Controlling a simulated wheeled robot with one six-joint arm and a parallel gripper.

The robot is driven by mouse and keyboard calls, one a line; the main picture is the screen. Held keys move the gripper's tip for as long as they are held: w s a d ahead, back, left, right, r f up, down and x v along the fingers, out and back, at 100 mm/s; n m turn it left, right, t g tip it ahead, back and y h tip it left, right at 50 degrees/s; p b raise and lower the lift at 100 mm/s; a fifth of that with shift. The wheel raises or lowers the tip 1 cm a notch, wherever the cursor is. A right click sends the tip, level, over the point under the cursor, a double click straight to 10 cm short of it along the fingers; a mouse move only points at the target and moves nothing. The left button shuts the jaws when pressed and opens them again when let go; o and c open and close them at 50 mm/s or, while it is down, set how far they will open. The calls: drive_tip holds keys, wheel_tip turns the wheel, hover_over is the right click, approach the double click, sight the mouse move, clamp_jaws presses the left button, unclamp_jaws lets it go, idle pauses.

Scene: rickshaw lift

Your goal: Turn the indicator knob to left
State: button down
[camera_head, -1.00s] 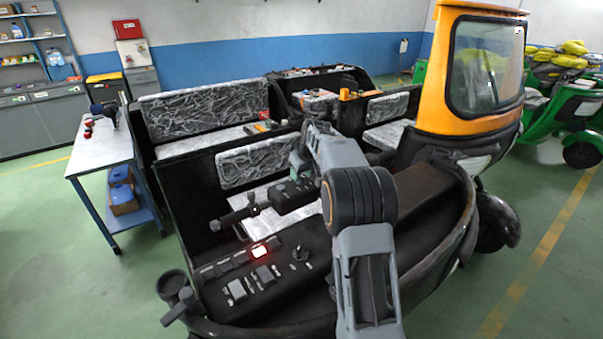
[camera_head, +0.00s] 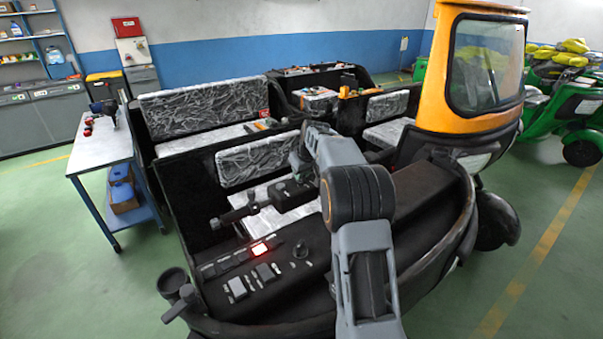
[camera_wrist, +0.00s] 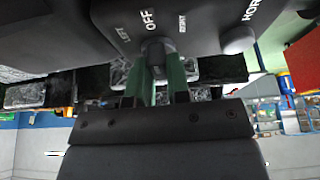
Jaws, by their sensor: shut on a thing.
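The indicator knob (camera_wrist: 154,46) is small and dark, on the black switch housing (camera_wrist: 85,22) in the wrist view. Labels LEFT, OFF and RIGHT are printed around it, upside-down or tilted in places. It sits just below OFF; its exact pointing is hard to tell. My gripper (camera_wrist: 157,62) is shut on the knob, with one green finger on each side. In the head view the switch housing (camera_head: 292,192) is on the handlebar, and my gripper (camera_head: 296,160) is at its far side. The knob is hidden there.
A round button (camera_wrist: 237,40) marked HORN is close to the right of the knob. In the head view, the handlebar grip (camera_head: 232,214) extends left above a dashboard with a lit red switch (camera_head: 260,249). The orange windshield frame (camera_head: 440,75) stands right of my arm.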

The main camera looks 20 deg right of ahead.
drive_tip(key=shift+f, duration=0.15)
drive_tip(key=n+y, duration=0.1)
drive_tip(key=n, duration=0.2)
drive_tip(key=shift+n+g, duration=0.3)
drive_tip(key=shift+g, duration=0.1)
drive_tip(key=shift+d+n+g+y, duration=0.1)
drive_tip(key=shift+n+g+y, duration=0.2)
drive_tip(key=shift+n+y, duration=0.85)
drive_tip(key=shift+f+n+h+p, duration=0.1)
drive_tip(key=shift+n+h+p, duration=0.2)
drive_tip(key=shift+n+h, duration=0.25)
drive_tip(key=c, duration=1.1)
unclamp_jaws()
drive_tip(key=shift+r, duration=0.25)
drive_tip(key=v, duration=1.3)
drive_tip(key=shift+d+r, duration=0.15)
drive_tip(key=shift+d, duration=0.1)
